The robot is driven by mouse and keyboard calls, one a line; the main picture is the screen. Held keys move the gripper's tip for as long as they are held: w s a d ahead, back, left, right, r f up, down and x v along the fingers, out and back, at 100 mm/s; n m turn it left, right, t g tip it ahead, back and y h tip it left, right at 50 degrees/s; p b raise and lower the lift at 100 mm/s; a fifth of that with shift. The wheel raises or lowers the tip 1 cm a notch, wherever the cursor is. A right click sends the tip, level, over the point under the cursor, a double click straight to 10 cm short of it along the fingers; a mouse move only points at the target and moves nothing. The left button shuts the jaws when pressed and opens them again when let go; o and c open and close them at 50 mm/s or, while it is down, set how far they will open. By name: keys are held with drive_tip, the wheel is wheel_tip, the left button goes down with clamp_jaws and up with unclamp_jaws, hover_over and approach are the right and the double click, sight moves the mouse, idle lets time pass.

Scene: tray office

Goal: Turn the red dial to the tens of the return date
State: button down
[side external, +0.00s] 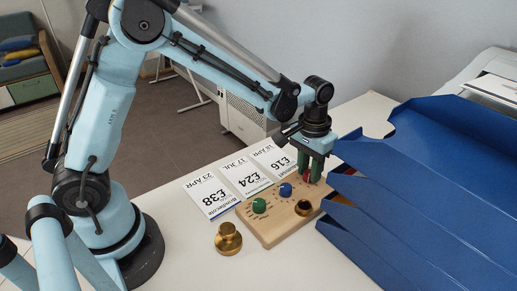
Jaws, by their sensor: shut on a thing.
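A wooden board (271,228) on the white table carries a green dial (259,205), a blue dial (286,190) and a red dial (316,177) in a row. My gripper (312,174) points down at the board's far right end. It is shut on the red dial and its fingers hide most of it. The dial's setting cannot be read. Three white cards lie behind the board, upside down in view: a left card (211,194) with £38 and what looks like 23 APR, a middle card (245,178) with £24 and 17 JUL, a right card (274,160) with £16 and 18 APR.
A brass knobbed piece (228,240) stands on the table left of the board. Stacked blue trays (430,170) stand close to the gripper on the right. The table front is clear.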

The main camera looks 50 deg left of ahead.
sight(309, 170)
drive_tip(key=m, duration=0.3)
drive_tip(key=shift+m, duration=2.1)
drive_tip(key=c, duration=0.8)
unclamp_jaws()
drive_tip(key=r, duration=1.2)
drive_tip(key=shift+w+a, duration=0.15)
drive_tip(key=shift+a, duration=0.05)
drive_tip(key=shift+r, duration=0.1)
